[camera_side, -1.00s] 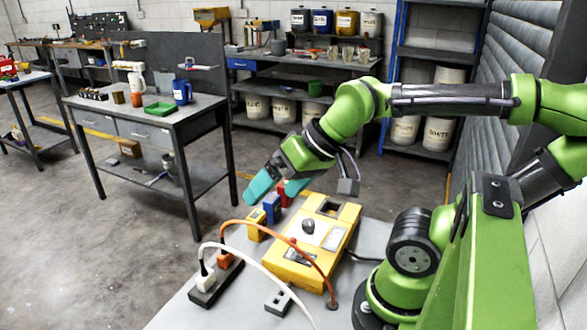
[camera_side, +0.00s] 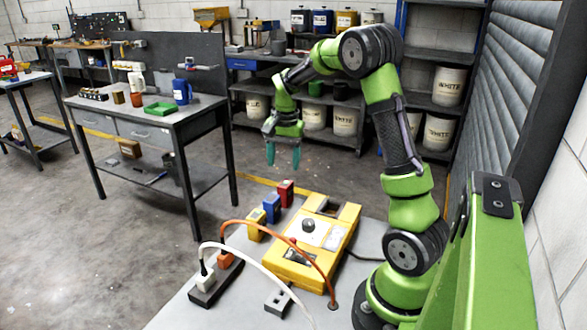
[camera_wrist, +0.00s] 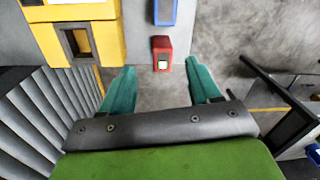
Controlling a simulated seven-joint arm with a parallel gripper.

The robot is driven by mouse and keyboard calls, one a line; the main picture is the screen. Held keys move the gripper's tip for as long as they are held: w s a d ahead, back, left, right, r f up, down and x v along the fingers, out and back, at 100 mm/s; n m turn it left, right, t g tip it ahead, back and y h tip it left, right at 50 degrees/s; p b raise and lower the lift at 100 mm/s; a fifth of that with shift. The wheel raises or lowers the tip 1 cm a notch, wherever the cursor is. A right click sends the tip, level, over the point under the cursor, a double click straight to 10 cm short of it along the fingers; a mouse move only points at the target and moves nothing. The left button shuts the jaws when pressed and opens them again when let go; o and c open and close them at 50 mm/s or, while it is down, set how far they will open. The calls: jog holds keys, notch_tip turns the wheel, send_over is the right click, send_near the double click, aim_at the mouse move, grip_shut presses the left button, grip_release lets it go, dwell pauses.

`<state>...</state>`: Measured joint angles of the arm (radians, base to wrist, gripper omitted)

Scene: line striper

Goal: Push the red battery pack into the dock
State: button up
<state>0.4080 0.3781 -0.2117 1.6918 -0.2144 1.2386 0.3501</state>
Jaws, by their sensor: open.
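The red battery pack (camera_side: 286,193) stands upright on the grey table near its far edge, at the end of a row of coloured packs. It also shows in the wrist view (camera_wrist: 161,53), between the teal fingertips. My gripper (camera_side: 283,158) is open, points down and is above the red pack, apart from it; its fingers also show in the wrist view (camera_wrist: 161,70). The dock appears to be the notch at the far end of the yellow unit (camera_side: 311,241); in the wrist view it shows as a dark square opening (camera_wrist: 78,42). The dock's inside is hard to see.
A blue pack (camera_side: 271,208) and a yellow pack (camera_side: 254,225) stand beside the red one. Orange and white cables (camera_side: 262,262) arch over the near table from a dark power strip (camera_side: 215,282). A small grey block (camera_side: 278,300) lies near the front.

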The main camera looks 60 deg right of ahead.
aim_at(285, 183)
jog(key=d+m, duration=0.1)
jog(key=w+d+m, duration=0.1)
jog(key=shift+d, duration=0.35)
jog(key=shift+f, duration=4.7)
jog(key=c, duration=1)
jog(key=shift+r, duration=0.8)
